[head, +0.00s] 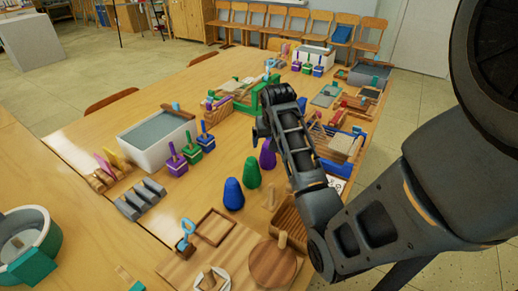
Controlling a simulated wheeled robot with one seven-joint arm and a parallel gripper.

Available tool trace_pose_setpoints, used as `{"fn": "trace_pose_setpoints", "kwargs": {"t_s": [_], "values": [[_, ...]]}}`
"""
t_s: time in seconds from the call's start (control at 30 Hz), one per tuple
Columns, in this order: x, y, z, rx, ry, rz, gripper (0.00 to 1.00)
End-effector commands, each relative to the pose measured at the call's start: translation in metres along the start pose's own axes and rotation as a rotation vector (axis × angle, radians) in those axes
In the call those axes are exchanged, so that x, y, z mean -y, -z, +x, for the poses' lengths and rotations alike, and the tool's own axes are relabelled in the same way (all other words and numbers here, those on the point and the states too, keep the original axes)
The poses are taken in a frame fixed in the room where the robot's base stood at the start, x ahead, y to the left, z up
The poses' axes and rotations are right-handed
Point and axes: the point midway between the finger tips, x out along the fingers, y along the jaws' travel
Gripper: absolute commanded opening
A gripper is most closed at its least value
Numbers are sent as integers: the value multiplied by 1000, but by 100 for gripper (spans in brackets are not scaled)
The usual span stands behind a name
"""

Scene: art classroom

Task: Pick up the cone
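Three rounded cone-like pieces stand upright in a row on the wooden table: a blue one (233,195), a green one (252,176) and a purple one (267,154). Which of them is the task's cone I cannot tell. My gripper (261,128) is at the far end of my arm, seen just above and behind the purple piece in the picture. Whether it touches that piece cannot be made out. Its fingers are small, dark and partly hidden by my arm, so their opening does not show. The blue and green pieces stand clear of it.
A white-rimmed basin (158,138) stands left, with small purple, green and blue pots beside it. A grey stepped block (140,198) is nearer. Wooden trays (214,227) and a round board (273,264) lie in front. Racks and boxes crowd the right. Bare tabletop lies left of the blue piece.

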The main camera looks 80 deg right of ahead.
Motion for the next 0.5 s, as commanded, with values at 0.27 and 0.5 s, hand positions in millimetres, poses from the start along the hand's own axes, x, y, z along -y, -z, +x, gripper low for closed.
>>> {"fn": "trace_pose_setpoints", "kwargs": {"t_s": [0.27, 0.5], "values": [[0, -2, 25, 2, 0, 0, 90], [1, -10, 55, 4, -1, 1, 90]]}}
